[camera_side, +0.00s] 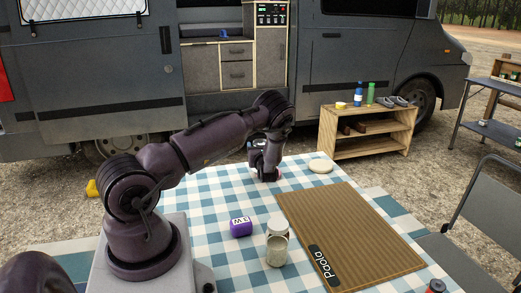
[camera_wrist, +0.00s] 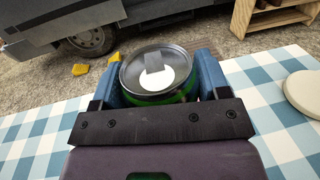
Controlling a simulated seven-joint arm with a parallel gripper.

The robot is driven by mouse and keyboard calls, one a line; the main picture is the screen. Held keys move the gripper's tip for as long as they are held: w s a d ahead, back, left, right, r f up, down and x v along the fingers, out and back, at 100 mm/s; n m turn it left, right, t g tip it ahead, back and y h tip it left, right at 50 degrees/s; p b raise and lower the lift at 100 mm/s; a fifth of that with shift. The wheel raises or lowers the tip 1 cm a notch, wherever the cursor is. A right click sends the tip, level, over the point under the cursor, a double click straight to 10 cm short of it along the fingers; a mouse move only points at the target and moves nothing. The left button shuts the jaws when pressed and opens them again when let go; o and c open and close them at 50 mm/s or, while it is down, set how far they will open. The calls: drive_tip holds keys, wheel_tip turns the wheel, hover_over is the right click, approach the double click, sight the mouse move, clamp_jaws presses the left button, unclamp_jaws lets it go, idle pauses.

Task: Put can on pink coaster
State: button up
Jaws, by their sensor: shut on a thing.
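My gripper (camera_wrist: 160,85) is shut on a can (camera_wrist: 172,53), one finger on each side. The can has a silvery top with a white round patch and a green side. In the side view my gripper (camera_side: 265,174) is at the far part of the table and mostly hides the can; a small red bit shows beside it. I cannot tell whether the can touches the table. A pale cream round disc (camera_side: 320,165), possibly the coaster, lies to the right of my gripper, apart from it. It also shows at the right edge of the wrist view (camera_wrist: 304,92). No clearly pink coaster shows.
A brown ribbed mat (camera_side: 350,235) with a dark name tag covers the table's right side. A wooden shelf (camera_side: 365,135) stands behind the table. Checked cloth between gripper and disc is clear.

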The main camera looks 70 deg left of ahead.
drive_tip(key=shift+f, duration=0.15)
drive_tip(key=shift+f, duration=0.15)
drive_tip(key=o, duration=1.1)
